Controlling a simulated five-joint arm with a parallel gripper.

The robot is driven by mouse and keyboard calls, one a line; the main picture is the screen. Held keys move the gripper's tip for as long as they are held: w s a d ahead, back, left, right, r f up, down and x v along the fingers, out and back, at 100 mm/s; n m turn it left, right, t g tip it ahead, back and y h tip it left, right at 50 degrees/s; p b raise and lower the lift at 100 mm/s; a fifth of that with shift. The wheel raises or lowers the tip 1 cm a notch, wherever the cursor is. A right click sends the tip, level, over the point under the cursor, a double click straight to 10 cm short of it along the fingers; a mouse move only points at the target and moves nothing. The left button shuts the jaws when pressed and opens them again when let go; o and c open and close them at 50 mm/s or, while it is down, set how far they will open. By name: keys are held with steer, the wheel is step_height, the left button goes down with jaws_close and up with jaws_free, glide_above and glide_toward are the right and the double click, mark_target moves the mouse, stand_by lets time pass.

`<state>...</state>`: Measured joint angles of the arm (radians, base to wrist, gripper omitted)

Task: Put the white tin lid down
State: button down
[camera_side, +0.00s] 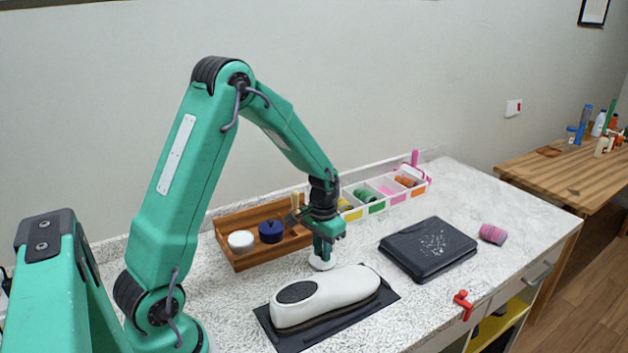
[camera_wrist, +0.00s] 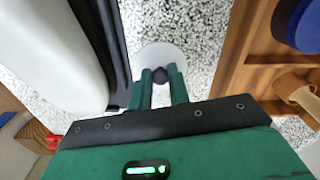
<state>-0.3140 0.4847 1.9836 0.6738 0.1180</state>
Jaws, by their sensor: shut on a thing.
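The white tin lid (camera_side: 321,262) is a small white disc at the tips of my gripper (camera_side: 322,252). In the wrist view the lid (camera_wrist: 158,54) shows as a pale round shape just beyond the fingers of my gripper (camera_wrist: 160,75), with a dark knob between the fingertips. My gripper is shut on the lid by that knob. The lid is at or just above the speckled worktop (camera_side: 330,338); I cannot tell whether it touches. It lies between the wooden tray and the dark mat.
A wooden tray (camera_side: 262,262) holds a white round item (camera_side: 241,241) and a blue one (camera_side: 271,231). A white shoe-shaped object (camera_side: 325,298) lies on a dark mat (camera_side: 268,326). A black case (camera_side: 428,249), pink roll (camera_side: 492,234) and red clamp (camera_side: 463,304) are to the right.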

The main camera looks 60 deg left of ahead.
step_height(320, 180, up, 3)
steer(key=shift+f, duration=0.2)
steer(key=s+d+r, duration=0.1)
steer(key=d+r, duration=0.1)
steer(key=d, duration=0.1)
steer(key=d+r, duration=0.2)
steer(key=d, duration=0.2)
steer(key=s+d+r, duration=0.1)
steer(key=d+r, duration=0.1)
steer(key=d, duration=0.2)
steer(key=shift+s+d+r, duration=0.2)
steer(key=shift+s+r, duration=0.1)
steer(key=shift+a, duration=0.1)
steer(key=w+a+r, duration=0.1)
steer(key=w+a, duration=0.5)
steer(key=a, duration=0.7)
steer(key=a+f, duration=0.2)
steer(key=a, duration=0.2)
steer(key=a+f, duration=0.2)
steer(key=a, duration=0.2)
steer(key=a+f, duration=0.3)
steer(key=shift+w+a, duration=0.1)
steer(key=shift+a, duration=0.3)
steer(key=shift+f, duration=2)
steer(key=shift+f, duration=0.1)
